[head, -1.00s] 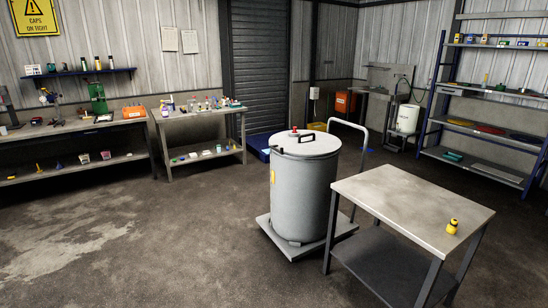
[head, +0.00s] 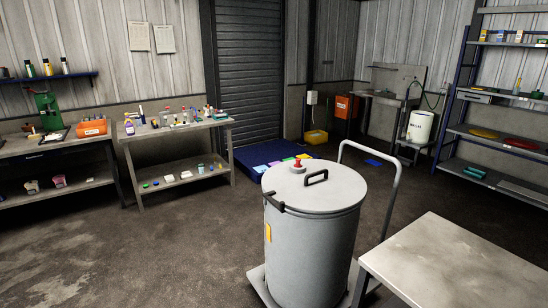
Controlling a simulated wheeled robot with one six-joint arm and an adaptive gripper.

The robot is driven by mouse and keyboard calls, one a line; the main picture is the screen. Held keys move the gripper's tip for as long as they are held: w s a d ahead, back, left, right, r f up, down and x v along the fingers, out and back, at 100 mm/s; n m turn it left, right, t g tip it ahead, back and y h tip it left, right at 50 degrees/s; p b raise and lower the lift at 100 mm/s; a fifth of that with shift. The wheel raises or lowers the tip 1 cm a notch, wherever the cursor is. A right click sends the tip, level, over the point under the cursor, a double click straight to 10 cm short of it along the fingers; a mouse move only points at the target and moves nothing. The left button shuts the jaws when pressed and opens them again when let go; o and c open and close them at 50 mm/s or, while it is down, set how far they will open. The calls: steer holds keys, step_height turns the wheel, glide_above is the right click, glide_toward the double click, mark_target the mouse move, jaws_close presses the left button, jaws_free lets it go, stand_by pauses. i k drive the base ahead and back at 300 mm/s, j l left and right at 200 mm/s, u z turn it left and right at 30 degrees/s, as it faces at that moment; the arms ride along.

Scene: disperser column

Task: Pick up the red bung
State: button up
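The red bung (head: 298,164) is a small red knob-shaped piece on the lid of a large grey drum (head: 312,238). It stands towards the back left of the lid, beside a black handle (head: 316,177). Whether it is seated in a hole or only resting there is too small to tell. My gripper is not in the head view.
The drum stands on a trolley with a pale rail (head: 398,184). A grey table (head: 468,264) is close at the right front. Workbenches (head: 186,132) line the left and back, shelves (head: 500,132) the right. The floor at left front is clear.

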mark_target(297, 166)
steer(key=i, duration=1.3)
steer(key=i+j, duration=0.2)
steer(key=j, duration=0.15)
steer(key=i+j+z, duration=0.1)
steer(key=j, duration=0.3)
steer(key=i+j, duration=0.25)
steer(key=i+j+z, duration=0.1)
steer(key=j, duration=0.4)
steer(key=i, duration=0.1)
